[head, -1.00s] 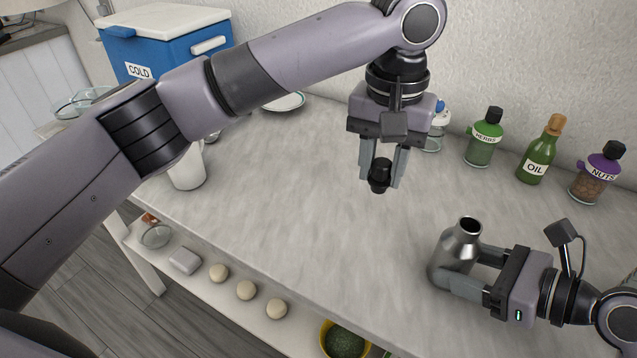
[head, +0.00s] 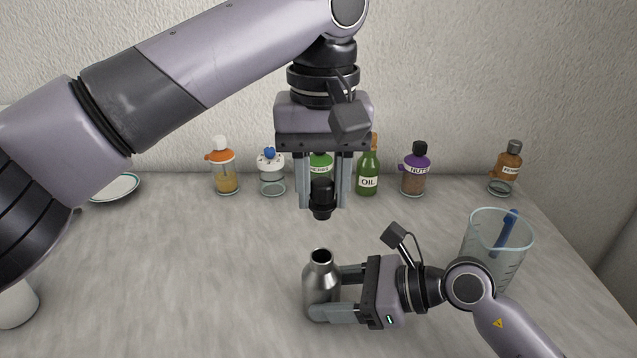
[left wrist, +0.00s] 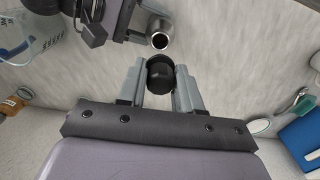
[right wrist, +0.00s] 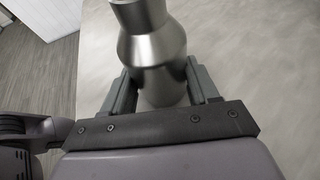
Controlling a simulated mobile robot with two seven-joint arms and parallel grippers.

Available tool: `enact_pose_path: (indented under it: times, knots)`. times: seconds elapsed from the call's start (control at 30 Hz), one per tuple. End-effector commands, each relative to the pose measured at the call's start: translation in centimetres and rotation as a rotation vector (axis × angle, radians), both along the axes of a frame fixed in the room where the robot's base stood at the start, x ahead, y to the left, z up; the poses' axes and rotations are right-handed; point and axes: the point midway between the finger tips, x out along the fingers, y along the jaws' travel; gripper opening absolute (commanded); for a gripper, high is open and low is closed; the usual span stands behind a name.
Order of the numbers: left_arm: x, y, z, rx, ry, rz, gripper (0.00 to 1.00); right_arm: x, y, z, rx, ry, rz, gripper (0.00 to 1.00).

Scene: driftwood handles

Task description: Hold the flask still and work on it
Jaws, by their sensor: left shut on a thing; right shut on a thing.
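The steel flask (head: 321,283) stands upright on the counter with its mouth open at the top. My right gripper (head: 334,292) is shut on its body from the right side; the right wrist view also shows the flask (right wrist: 152,50) between the fingers. My left gripper (head: 324,190) is above the flask, pointing down, and is shut on a black cap (head: 321,200). The cap is apart from the flask, a little above its mouth. In the left wrist view the cap (left wrist: 161,76) sits between the fingertips, with the flask mouth (left wrist: 159,40) just beyond.
Along the wall stand an orange-topped jar (head: 223,170), a clear jar with a blue knob (head: 271,175), an oil bottle (head: 367,172), a purple-banded nuts jar (head: 415,172) and a brown bottle (head: 507,168). A clear beaker (head: 492,245) holds a blue utensil at right. The left-centre counter is clear.

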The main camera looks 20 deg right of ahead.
Motion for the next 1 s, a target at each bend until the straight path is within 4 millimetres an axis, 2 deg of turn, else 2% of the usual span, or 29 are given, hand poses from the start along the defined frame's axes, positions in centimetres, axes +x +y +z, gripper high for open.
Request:
enact_pose_path:
  times: [0.17, 0.7, 1.0]
  knots:
    - [-0.1, 0.0, -0.6, 0.001, 0.002, -0.001, 0.07, 0.0, 0.0, 0.0, 0.0, 0.0, 0.001, 0.2]
    - [-0.1, 0.0, -5.5, 0.0, 0.002, 0.0, 0.07, 0.0, 0.0, 0.0, 0.0, 0.0, 0.001, 0.2]
    - [0.0, 0.0, -6.4, 0.0, 0.0, 0.0, 0.07, 0.0, 0.0, 0.0, 0.0, 0.0, 0.001, 0.2]
